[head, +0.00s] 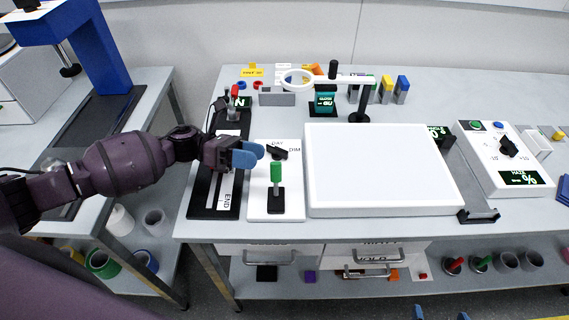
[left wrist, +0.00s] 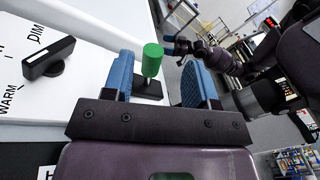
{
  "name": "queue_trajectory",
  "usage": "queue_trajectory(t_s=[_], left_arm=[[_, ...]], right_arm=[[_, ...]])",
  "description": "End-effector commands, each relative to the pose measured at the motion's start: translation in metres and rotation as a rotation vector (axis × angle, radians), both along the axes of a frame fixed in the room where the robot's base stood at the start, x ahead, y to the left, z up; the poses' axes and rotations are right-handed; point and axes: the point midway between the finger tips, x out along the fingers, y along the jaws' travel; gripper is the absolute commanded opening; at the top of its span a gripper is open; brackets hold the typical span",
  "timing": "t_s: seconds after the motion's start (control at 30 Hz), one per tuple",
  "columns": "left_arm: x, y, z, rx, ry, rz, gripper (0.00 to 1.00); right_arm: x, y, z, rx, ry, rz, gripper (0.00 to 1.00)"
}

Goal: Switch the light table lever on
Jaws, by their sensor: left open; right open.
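The lever with a green grip (head: 277,172) stands up from a black base on a white control panel (head: 262,208), left of the white light table (head: 380,175). I cannot tell which way it tilts. My left gripper (head: 249,154) is open and empty, a little left of and behind the lever in the head view. In the left wrist view the green grip (left wrist: 152,60) shows beyond and between the open blue fingers (left wrist: 158,78), apart from them. My right gripper (head: 441,315) is open at the bottom edge, only its blue fingertips showing.
A black rotary knob (head: 278,153) sits on the same panel behind the lever; it also shows in the left wrist view (left wrist: 48,58). A black slide track (head: 203,205) marked END lies to the left. A magnifier stand (head: 359,116) is behind the light table.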

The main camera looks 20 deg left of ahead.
Motion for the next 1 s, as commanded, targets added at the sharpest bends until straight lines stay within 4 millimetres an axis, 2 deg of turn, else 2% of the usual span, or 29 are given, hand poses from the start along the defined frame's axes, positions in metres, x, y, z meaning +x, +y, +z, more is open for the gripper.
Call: queue_trajectory(t_s=[0.07,0.3,0.5,0.67,0.93,0.97,1.0], left_arm=[[0.0,0.0,-0.015,0.0,0.003,0.0,0.53],[0.002,-0.043,-0.01,-0.001,-0.003,-0.003,0.53],[0.004,-0.066,-0.011,-0.001,-0.003,-0.002,0.53],[0.004,-0.074,-0.012,0.0,-0.001,-0.001,0.53],[0.004,-0.075,-0.013,0.001,0.0,0.0,0.53],[0.004,-0.075,-0.013,0.001,0.0,0.0,0.51],[0.004,-0.075,-0.013,0.001,-0.001,0.0,0.45]], right_arm=[[0.0,-0.001,-0.001,-0.003,0.0,0.002,0.92],[0.001,-0.002,0.012,-0.005,-0.007,0.002,0.92],[-0.003,-0.004,0.015,-0.008,-0.001,0.0,0.92],[-0.006,-0.004,0.014,-0.008,0.005,-0.001,0.92],[-0.005,-0.004,0.015,-0.008,0.002,-0.001,0.92],[-0.004,-0.004,0.015,-0.008,0.001,-0.001,0.92],[-0.004,-0.004,0.015,-0.008,0.0,-0.001,0.92]])
